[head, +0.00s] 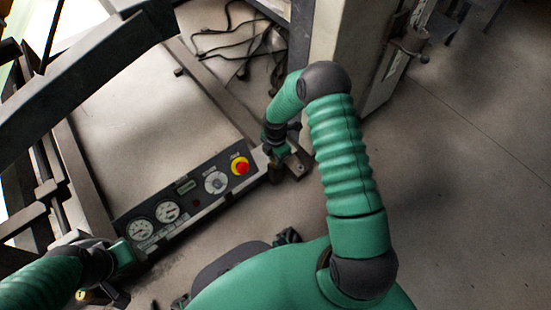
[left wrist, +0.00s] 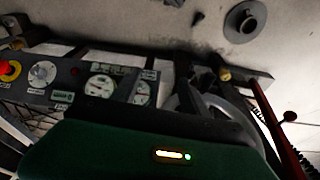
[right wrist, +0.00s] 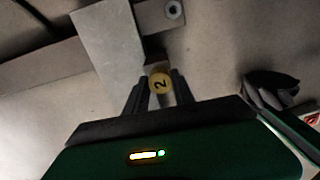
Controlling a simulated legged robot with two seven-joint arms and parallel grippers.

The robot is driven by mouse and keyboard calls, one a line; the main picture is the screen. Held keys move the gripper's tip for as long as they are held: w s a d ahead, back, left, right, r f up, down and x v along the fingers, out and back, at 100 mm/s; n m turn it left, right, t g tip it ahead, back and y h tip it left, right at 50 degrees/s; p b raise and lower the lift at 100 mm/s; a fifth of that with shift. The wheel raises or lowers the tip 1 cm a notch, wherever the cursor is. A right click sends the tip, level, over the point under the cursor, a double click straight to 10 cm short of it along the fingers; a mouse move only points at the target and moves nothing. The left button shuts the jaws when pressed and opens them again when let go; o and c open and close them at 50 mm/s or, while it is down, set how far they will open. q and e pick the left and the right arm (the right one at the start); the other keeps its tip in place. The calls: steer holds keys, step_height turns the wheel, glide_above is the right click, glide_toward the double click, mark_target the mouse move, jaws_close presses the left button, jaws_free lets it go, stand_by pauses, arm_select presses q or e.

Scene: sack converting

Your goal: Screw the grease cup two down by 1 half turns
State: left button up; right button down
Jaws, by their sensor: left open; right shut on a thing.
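Grease cup two (right wrist: 160,82) shows in the right wrist view as a small yellow cap marked 2. It sits between the two dark fingers of my right gripper (right wrist: 161,88), which is shut on it. In the head view my right gripper (head: 279,152) is at the right end of the control panel, and the cup cannot be made out there. My left gripper (left wrist: 166,72) is open in the left wrist view, near the panel's other end. A yellow cap (left wrist: 224,74) shows to the right of its fingers, apart from them; its mark cannot be read.
The control panel (head: 192,199) carries gauges, a dial and a red emergency button (head: 240,166). A grey machine column (head: 352,45) stands beyond my right gripper. Black cables (head: 235,45) lie at the back. The floor at the right is clear.

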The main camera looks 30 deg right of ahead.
steer(key=shift+r+m+p, duration=0.2)
steer(key=shift+m+p, duration=0.4)
steer(key=shift+p, duration=0.25)
steer(key=m+p, duration=0.3)
steer(key=shift+r+p, duration=0.1)
steer(key=shift+p, duration=0.2)
steer(key=shift+m+p, duration=0.8)
steer(key=shift+m, duration=0.2)
steer(key=m+p, duration=0.2)
steer(key=m, duration=0.1)
steer(key=shift+m, duration=0.3)
steer(key=m+p, duration=0.2)
steer(key=m, duration=0.2)
steer(key=shift+f, duration=0.2)
steer(key=m+p, duration=0.1)
steer(key=m, duration=0.4)
steer(key=shift+p, duration=0.3)
steer(key=m+p, duration=0.1)
steer(key=m, duration=0.9)
steer(key=shift+w+f+m, duration=0.1)
steer(key=shift+m, duration=0.3)
steer(key=m, duration=0.4)
steer(key=shift+m, duration=0.4)
